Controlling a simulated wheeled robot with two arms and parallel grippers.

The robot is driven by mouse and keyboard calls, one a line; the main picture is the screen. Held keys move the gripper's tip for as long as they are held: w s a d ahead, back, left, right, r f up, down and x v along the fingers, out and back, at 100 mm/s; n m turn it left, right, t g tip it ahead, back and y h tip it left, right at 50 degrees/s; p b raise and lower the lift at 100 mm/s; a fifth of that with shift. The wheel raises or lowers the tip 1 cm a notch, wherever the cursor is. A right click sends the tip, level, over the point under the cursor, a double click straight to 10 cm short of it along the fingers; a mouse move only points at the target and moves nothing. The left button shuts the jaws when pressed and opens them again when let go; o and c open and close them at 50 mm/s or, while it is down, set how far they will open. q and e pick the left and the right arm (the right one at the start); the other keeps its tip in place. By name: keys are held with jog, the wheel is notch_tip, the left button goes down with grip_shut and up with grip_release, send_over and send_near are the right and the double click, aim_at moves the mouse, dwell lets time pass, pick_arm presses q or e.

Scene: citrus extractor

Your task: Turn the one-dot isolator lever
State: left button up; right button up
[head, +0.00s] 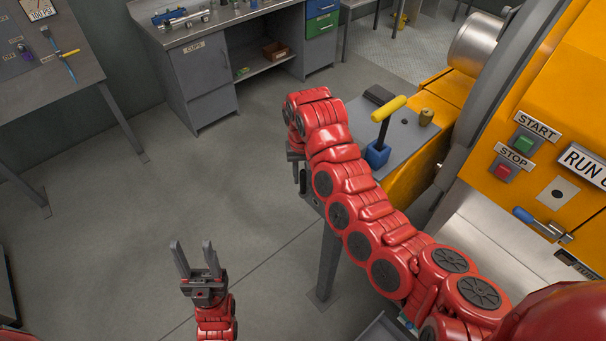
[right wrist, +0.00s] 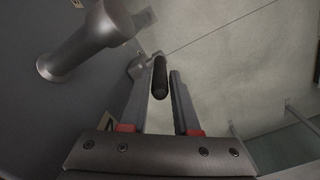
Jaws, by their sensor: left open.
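In the right wrist view a lever with a black grip (right wrist: 160,80) and a grey hub (right wrist: 137,68) shows at the fingertips of my right gripper (right wrist: 162,85). The grip lies between the two fingers; whether they press on it is unclear. No dot mark is readable, so I cannot tell if it is the one-dot isolator lever. In the head view my right gripper (head: 299,170) is mostly hidden behind its own red arm, left of the grey side table. My left gripper (head: 197,262) is open and empty over the floor.
A yellow-handled lever (head: 390,107) with a blue base stands on the grey tabletop (head: 410,133). The orange machine at right has a green START button (head: 524,144), a red STOP button (head: 502,171) and a blue-handled lever (head: 538,221). The floor at left is clear.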

grip_shut()
dwell(1.1)
